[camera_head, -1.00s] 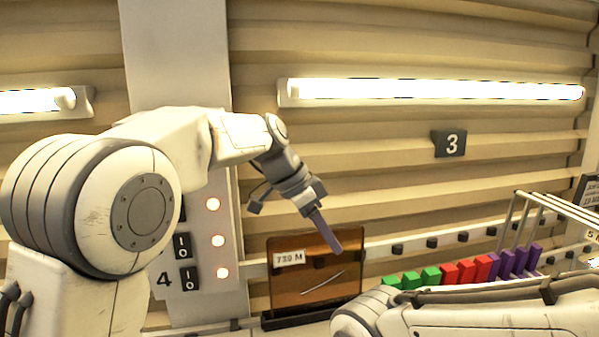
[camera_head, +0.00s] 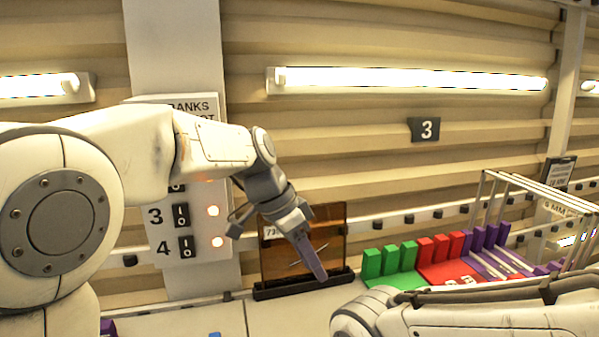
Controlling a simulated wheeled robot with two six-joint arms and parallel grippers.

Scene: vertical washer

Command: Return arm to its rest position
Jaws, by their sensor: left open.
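My left arm comes in from the left, and its gripper (camera_head: 308,258) points down and to the right, in front of an amber panel (camera_head: 335,228). One long purple-grey finger shows clearly; the gripper is open and I see nothing held in it. My right arm (camera_head: 470,312) lies across the lower right; its gripper is outside the view.
A switch panel (camera_head: 155,240) with lit round lamps stands behind my left arm. Green (camera_head: 390,258), red (camera_head: 440,247) and purple (camera_head: 485,238) blocks stand in rows at right, beside a white wire rack (camera_head: 530,190). Some bare counter (camera_head: 270,318) shows below the amber panel.

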